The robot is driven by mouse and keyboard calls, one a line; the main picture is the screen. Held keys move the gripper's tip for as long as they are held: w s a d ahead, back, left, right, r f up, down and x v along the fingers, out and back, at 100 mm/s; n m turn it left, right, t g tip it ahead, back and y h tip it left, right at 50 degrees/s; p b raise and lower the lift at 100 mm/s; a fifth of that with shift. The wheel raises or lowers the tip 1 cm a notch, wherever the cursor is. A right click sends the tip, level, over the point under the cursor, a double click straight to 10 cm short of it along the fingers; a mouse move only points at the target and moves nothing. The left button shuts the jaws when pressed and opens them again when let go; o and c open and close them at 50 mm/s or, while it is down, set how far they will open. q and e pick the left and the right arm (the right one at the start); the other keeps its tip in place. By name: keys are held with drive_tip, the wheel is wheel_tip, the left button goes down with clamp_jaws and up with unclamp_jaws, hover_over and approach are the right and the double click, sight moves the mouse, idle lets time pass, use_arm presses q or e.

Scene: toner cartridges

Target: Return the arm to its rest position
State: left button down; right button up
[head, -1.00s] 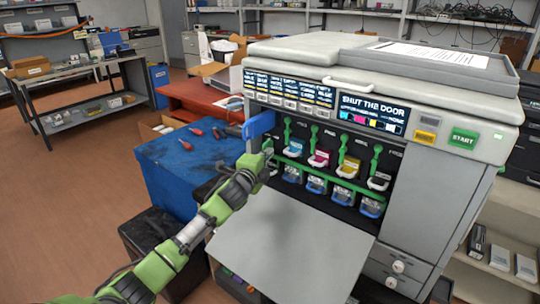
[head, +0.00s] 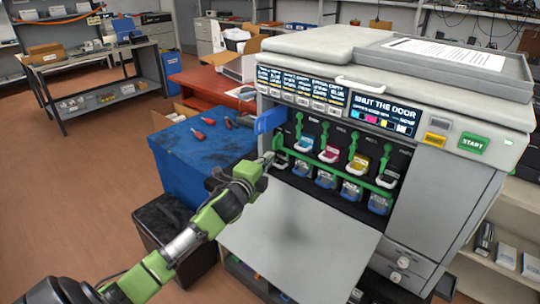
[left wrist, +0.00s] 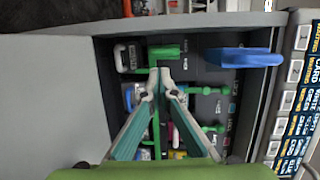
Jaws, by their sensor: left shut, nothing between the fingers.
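My left arm reaches in from the lower left in the head view. Its left gripper (head: 265,160) is in front of the left end of the printer's open toner bay and is shut and empty. In the left wrist view the closed fingers (left wrist: 160,75) point at the bay, over a green lever (left wrist: 164,53). The printer (head: 450,180) has its front door (head: 290,235) folded down. Toner cartridges with cyan (head: 304,143), magenta (head: 329,154) and yellow (head: 357,164) labels sit in the bay. My right gripper is not seen.
A blue latch (head: 269,120) sticks out at the bay's upper left; it also shows in the left wrist view (left wrist: 250,57). The screen (head: 384,110) reads "SHUT THE DOOR". A blue-topped table (head: 190,160) with screwdrivers and a black bin (head: 160,225) stand left. Floor further left is clear.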

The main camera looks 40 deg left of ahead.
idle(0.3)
